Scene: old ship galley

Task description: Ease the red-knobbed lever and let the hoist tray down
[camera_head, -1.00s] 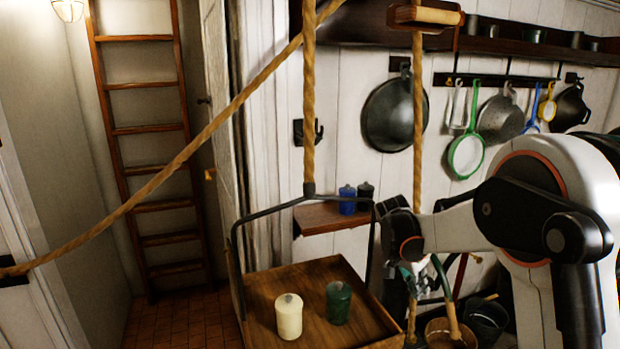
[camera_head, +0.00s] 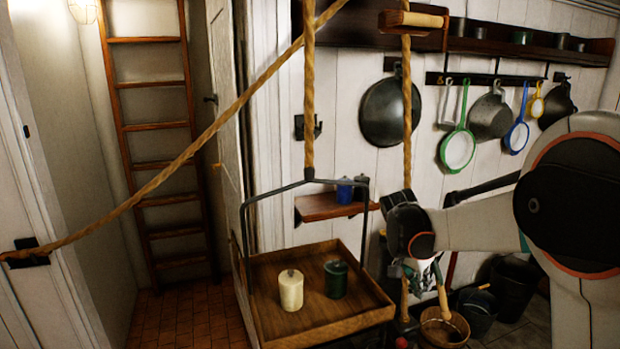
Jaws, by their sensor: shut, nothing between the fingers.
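The hoist tray (camera_head: 345,330) is a square wooden tray hung by a dark metal bail from a thick rope (camera_head: 309,100). A cream canister (camera_head: 291,290) and a dark green canister (camera_head: 336,279) stand upright on it. A red knob (camera_head: 401,343) shows at the bottom edge, right of the tray; most of its lever is out of view or hidden. My gripper (camera_head: 428,282) points down above and right of the knob, apart from it in the picture. It is shut and empty. The fingertips are small and partly lost against the clutter behind.
A small wall shelf (camera_head: 325,208) with blue and dark canisters is behind the tray. A second rope (camera_head: 407,110) runs down beside my wrist. A wooden bucket (camera_head: 443,327) and dark buckets (camera_head: 477,310) stand at lower right. Pans hang on the wall. Open floor (camera_head: 185,318) lies left.

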